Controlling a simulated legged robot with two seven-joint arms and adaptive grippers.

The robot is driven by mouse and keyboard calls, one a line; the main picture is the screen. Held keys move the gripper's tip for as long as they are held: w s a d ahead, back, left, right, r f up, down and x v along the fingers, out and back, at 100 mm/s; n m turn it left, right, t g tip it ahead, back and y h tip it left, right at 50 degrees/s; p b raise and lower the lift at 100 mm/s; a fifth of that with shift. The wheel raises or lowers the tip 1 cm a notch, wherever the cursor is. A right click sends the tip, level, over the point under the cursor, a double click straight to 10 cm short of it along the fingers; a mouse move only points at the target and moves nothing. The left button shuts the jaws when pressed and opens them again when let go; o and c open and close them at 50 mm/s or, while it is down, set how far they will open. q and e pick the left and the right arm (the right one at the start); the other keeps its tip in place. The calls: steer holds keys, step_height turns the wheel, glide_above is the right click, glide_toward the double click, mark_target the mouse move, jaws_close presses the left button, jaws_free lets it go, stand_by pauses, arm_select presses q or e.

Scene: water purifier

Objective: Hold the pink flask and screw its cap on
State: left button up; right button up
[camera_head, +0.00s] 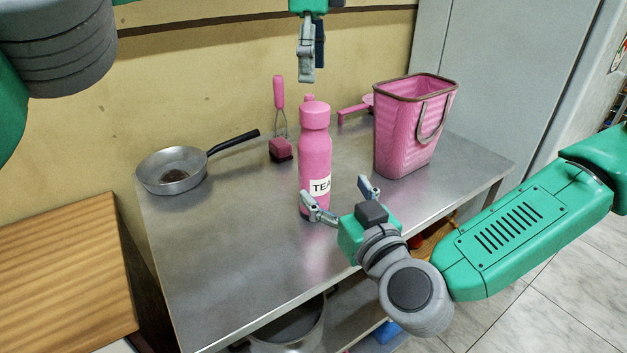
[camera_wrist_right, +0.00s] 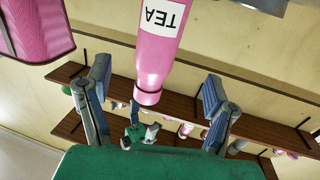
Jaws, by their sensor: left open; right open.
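The pink flask (camera_head: 314,152) stands upright on the metal table, its white TEA label facing front right. A pink cap (camera_head: 314,113) with a small knob sits on its top; I cannot tell how tightly. My right gripper (camera_head: 334,188) is open at the flask's lower front right, fingers pointing at it. In the right wrist view, the flask (camera_wrist_right: 158,55) appears upside down between the spread fingers (camera_wrist_right: 155,72), with visible gaps to both. My left gripper (camera_head: 312,74) is open, hanging fingers-down above the cap, apart from it. It also shows small in the right wrist view (camera_wrist_right: 140,132).
A pink basket (camera_head: 402,130) stands right of the flask. A pan (camera_head: 172,172) is at the left. The front left of the table (camera_head: 220,270) is clear.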

mark_target(324, 170)
arm_select(q)
steer(key=shift+d, duration=0.5)
arm_select(e)
steer(key=x, duration=0.8)
steer(key=shift+w+d, duration=0.2)
steer(key=shift+w, duration=0.3)
arm_select(q)
steer(key=shift+a, duration=0.15)
arm_select(e)
steer(key=shift+w+a, duration=0.35)
steer(key=shift+w, duration=0.1)
arm_select(q)
steer(key=shift+a, duration=0.25)
arm_select(e)
steer(key=shift+a, duration=0.25)
